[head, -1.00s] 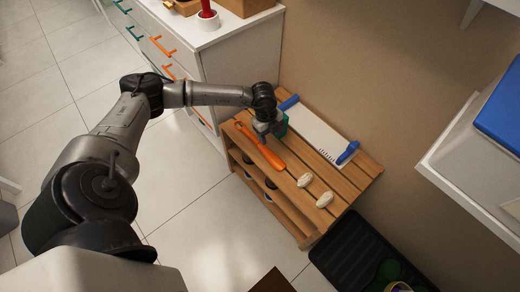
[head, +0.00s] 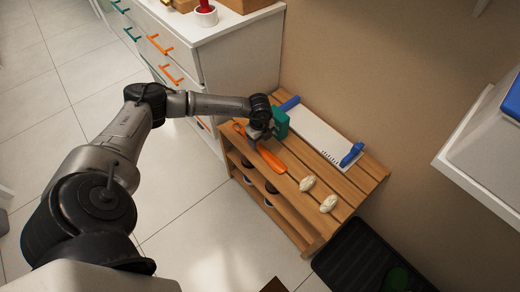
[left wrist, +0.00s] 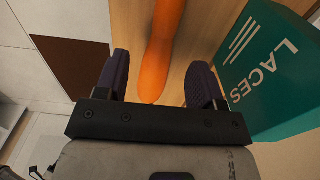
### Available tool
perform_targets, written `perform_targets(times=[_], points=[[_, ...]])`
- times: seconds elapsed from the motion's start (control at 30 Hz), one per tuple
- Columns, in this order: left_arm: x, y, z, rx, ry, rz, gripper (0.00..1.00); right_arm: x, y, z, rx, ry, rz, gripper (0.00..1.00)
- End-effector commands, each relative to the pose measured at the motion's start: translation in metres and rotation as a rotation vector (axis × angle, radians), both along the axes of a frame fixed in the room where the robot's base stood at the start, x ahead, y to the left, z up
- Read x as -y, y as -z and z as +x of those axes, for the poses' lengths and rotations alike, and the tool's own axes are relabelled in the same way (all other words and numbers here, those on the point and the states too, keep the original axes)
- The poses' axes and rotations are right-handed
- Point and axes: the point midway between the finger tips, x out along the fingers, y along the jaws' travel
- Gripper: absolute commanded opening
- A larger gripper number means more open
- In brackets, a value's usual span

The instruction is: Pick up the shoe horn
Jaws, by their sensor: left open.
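The orange shoe horn (head: 271,159) lies on the slatted top of the wooden shoe bench (head: 325,183), near its front edge. Its upper part is partly hidden by my left gripper (head: 256,137) in the head view. In the left wrist view the shoe horn (left wrist: 159,45) runs between the two dark fingers of my left gripper (left wrist: 158,82). The fingers are open and stand apart from it on both sides. I cannot tell how far above the bench top the fingertips are. My right gripper is not in view.
A green box marked LACES (left wrist: 268,70) stands close beside the gripper, also in the head view (head: 281,122). A white board with blue ends (head: 318,132) lies behind. Two pale lumps (head: 318,193) lie to the right. A white drawer cabinet (head: 235,60) stands left of the bench.

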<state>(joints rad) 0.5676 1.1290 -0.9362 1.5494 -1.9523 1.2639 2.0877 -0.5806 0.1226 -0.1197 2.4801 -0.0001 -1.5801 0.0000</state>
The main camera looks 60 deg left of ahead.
Motion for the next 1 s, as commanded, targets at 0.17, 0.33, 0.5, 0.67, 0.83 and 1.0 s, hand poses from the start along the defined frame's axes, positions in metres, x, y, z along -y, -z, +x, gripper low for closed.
perform_targets(times=[0.17,0.33,0.5,0.67,0.83,1.0], points=[[0.0,0.015,0.001,0.001,0.0,-0.001,0.62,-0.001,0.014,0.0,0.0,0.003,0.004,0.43],[-0.001,0.035,0.002,0.0,0.001,-0.001,0.62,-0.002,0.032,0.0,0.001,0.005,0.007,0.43],[-0.001,0.051,0.002,0.0,0.001,-0.001,0.62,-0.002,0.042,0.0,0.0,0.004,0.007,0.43],[-0.001,0.05,0.002,0.0,0.001,-0.001,0.62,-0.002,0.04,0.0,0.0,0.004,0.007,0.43],[-0.001,0.05,0.002,0.0,0.001,-0.001,0.54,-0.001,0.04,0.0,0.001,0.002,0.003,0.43],[-0.001,0.049,0.001,0.0,0.001,-0.001,0.38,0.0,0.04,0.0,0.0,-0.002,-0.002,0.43]])
